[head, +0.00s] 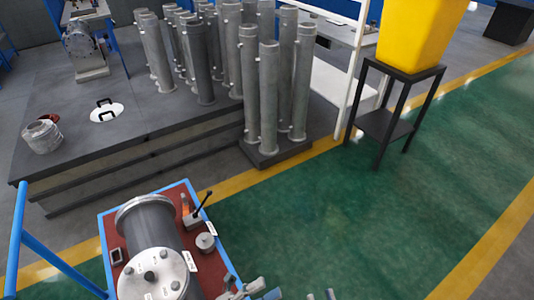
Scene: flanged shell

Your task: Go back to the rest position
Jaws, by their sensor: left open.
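The flanged shell (153,222) is a dark grey cylinder with a light flange at each end. It lies on a red-topped cart with a blue frame (219,250), at the lower left of the head view. Its near end plate (152,276) is light grey with several dark bolts. My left gripper (241,288) is at the bottom edge, just right of the shell's near end and over the cart's right edge. It is open and looks empty. Only the tips of my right gripper (321,296) show at the bottom edge, further right over the green floor.
On the cart are a small clamp with a black lever (197,213) and a round grey part (206,242). A dark platform (150,115) with several upright grey tubes stands behind. A yellow bin (415,30) sits on a black stand. Green floor at right is clear.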

